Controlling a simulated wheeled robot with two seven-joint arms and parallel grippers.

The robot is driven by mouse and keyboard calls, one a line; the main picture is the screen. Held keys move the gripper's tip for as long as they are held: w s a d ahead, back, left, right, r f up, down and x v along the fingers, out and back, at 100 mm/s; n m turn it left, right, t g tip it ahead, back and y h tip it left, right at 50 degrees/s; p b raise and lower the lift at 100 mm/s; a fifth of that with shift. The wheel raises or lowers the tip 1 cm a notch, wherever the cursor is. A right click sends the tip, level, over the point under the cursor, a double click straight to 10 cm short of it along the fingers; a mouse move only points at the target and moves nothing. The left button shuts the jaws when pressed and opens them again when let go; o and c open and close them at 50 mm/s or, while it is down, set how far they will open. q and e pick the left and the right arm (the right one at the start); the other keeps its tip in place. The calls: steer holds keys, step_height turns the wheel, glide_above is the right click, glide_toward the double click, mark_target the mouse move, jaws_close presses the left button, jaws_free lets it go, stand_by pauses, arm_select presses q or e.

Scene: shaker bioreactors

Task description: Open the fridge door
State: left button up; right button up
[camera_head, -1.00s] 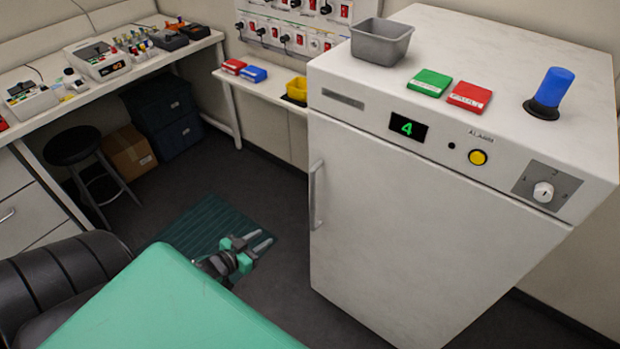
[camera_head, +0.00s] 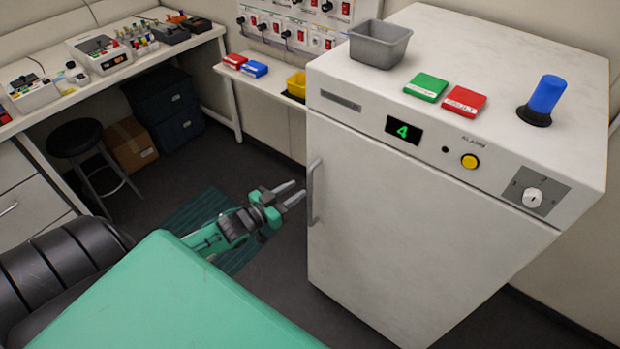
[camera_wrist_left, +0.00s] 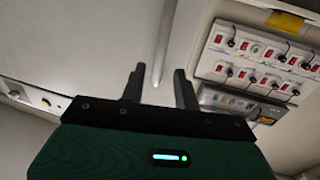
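The white fridge (camera_head: 400,230) stands at the right with its door shut. Its vertical metal handle (camera_head: 313,192) is on the door's left edge. My left gripper (camera_head: 292,194) is open, just left of the handle and apart from it in the head view. In the left wrist view the two fingers (camera_wrist_left: 158,88) are spread, and the handle (camera_wrist_left: 161,60) shows beyond and between them. My right gripper is not in view.
On the fridge top are a grey bin (camera_head: 380,44), a green box (camera_head: 426,84), a red box (camera_head: 459,101) and a blue-handled object (camera_head: 542,99). A black stool (camera_head: 75,140) and benches stand at the left. Dark floor lies between.

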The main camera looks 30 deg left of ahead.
arm_select(q)
steer(key=p+x, duration=0.1)
steer(key=x, duration=0.5)
steer(key=shift+w, duration=0.25)
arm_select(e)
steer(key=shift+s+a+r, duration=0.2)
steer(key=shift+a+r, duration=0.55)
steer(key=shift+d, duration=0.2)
arm_select(q)
jaws_close()
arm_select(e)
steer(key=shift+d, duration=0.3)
